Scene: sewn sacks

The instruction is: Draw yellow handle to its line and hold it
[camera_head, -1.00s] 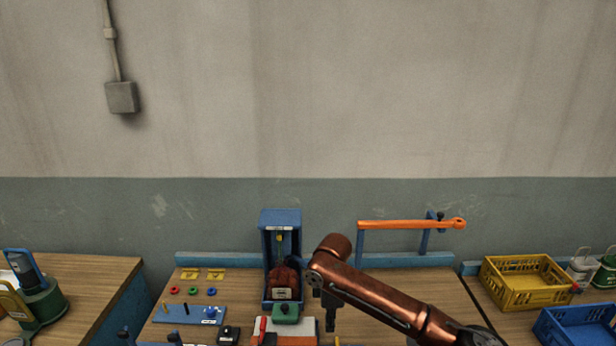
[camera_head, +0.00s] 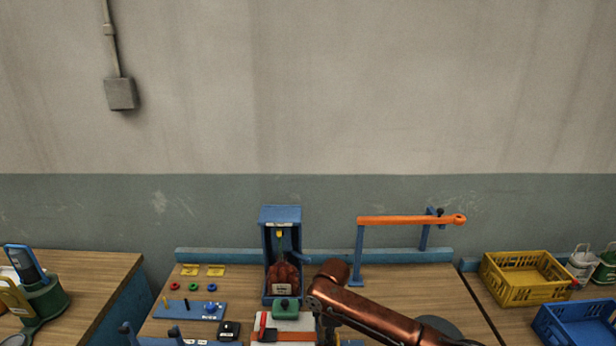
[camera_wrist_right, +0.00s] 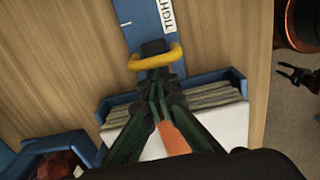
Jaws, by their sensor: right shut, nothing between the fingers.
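The yellow handle (camera_wrist_right: 154,60) is a rounded bar in the right wrist view, with a dark block at its middle. It sits on a blue strip (camera_wrist_right: 140,28) that bears a white label (camera_wrist_right: 167,14) reading "TIGHT". My right gripper (camera_wrist_right: 160,80) is shut and empty, its fingertips right beside the handle's near side; I cannot tell if they touch. In the head view my right arm hides this gripper and most of the handle area. My left gripper (camera_wrist_right: 297,78) looks small and open at the right wrist view's right edge, above the floor, away from the handle.
A blue frame (camera_head: 281,214) holds a red-brown sack (camera_head: 284,272). An orange bar (camera_head: 405,220) on blue posts stands at the back right of the bench. A blue tray (camera_wrist_right: 219,82) of folded cloth lies close to my right gripper. A yellow crate (camera_head: 524,280) stands further right.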

